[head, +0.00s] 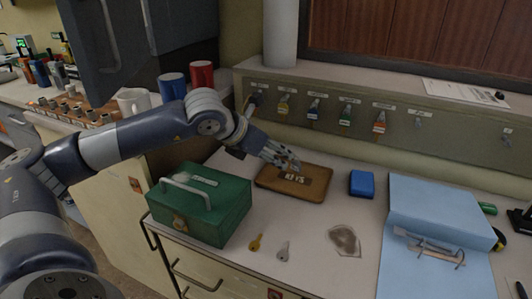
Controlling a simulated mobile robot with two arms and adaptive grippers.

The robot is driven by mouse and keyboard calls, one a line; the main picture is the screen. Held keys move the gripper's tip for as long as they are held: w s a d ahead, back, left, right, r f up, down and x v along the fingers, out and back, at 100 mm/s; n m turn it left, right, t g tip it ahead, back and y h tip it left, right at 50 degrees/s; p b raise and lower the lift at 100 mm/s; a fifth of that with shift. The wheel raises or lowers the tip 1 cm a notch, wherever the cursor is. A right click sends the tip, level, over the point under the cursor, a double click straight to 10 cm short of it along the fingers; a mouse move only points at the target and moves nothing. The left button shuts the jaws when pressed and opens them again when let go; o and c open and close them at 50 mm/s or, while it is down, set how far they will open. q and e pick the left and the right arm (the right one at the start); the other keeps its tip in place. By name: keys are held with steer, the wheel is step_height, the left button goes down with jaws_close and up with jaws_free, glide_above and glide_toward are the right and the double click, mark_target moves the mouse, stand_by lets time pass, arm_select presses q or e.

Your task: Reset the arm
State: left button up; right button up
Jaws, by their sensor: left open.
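My left arm reaches in from the left across the view. My left gripper (289,165) is open, with nothing visible between its fingers. Whether the fingertips touch the tray cannot be told. My right gripper is out of view.
A green metal box (222,212) stands left of the tray. Tagged keys hang on the rail (450,125) behind.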

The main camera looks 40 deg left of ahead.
arm_select(q)
steer(key=shift+s+a+r, duration=0.1)
steer(key=shift+s+r, duration=0.1)
steer(key=shift+r, duration=0.05)
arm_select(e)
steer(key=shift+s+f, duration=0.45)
arm_select(q)
steer(key=shift+r, duration=0.1)
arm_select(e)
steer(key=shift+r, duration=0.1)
